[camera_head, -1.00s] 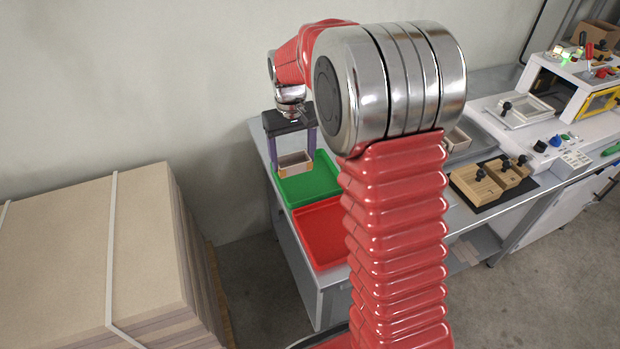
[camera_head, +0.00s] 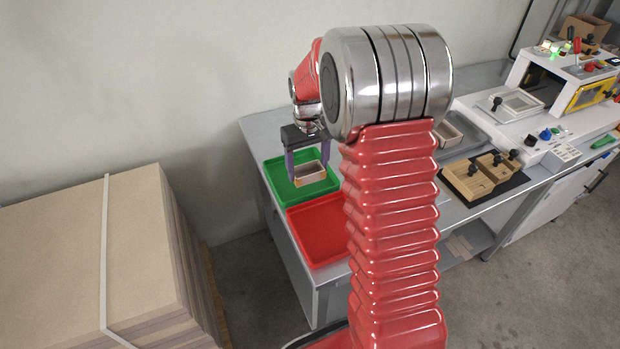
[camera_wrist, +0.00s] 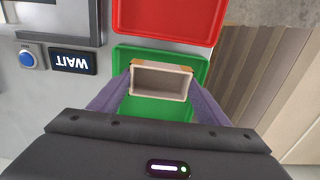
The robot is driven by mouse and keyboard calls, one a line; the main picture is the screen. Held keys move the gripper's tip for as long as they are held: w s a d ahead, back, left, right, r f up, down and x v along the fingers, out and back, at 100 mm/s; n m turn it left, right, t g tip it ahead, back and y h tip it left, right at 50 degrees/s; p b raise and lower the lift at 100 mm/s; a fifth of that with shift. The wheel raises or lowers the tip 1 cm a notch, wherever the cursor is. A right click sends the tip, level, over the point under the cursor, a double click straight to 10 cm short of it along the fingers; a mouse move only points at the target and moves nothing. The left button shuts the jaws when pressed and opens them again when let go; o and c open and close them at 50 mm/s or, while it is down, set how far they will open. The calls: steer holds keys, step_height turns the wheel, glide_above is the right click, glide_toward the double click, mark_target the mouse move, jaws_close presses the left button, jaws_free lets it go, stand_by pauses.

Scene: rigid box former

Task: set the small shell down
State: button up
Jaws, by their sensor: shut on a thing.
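A red tray (camera_head: 320,228) adjoins the green one, nearer my body. A panel reading WAIT (camera_wrist: 73,60) with a blue button (camera_wrist: 27,59) lies beside the trays. Wooden blocks with knobs (camera_head: 470,180) stand to the right. A strapped board stack (camera_head: 60,260) is at left.

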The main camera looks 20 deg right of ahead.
mark_target(308, 179)
steer(key=shift+f, duration=0.75)
steer(key=shift+f, duration=1.9)
steer(key=o, duration=1)
steer(key=shift+o, duration=0.2)
